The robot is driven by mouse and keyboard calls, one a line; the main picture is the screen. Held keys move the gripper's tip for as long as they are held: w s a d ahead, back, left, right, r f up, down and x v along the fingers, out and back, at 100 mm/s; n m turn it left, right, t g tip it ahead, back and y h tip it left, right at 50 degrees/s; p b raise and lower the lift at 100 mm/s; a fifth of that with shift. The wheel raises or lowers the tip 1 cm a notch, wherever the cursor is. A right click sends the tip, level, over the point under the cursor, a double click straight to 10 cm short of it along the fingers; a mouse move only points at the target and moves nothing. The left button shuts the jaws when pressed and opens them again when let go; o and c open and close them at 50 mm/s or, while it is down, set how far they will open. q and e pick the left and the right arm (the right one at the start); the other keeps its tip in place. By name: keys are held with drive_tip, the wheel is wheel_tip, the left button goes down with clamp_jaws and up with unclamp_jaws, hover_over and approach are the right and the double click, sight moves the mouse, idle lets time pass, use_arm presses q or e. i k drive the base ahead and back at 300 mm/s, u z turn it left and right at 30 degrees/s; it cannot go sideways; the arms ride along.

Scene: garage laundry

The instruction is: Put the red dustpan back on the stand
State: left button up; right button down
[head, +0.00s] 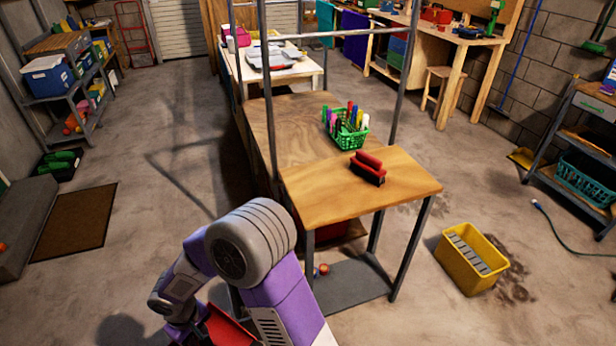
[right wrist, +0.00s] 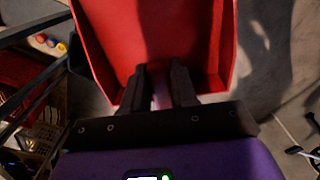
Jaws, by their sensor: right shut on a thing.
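The red dustpan (right wrist: 190,35) fills the top of the right wrist view. My right gripper (right wrist: 161,84) is shut on its near edge. In the head view, part of the dustpan (head: 226,326) shows at the bottom, low beside my purple arm, which hides the gripper. A stand with a wooden top (head: 325,200) and grey metal legs is ahead, up and right of the dustpan. A red brush with dark bristles (head: 368,168) stands on that top. My left gripper is not in view.
A green basket of coloured bottles (head: 347,128) stands on the wooden surface behind the stand. Grey posts (head: 267,100) rise at its back. A yellow bin (head: 470,260) is on the floor at right. The stand's top is bare left of the brush.

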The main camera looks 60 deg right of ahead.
sight(332, 191)
drive_tip(key=z, duration=1.45)
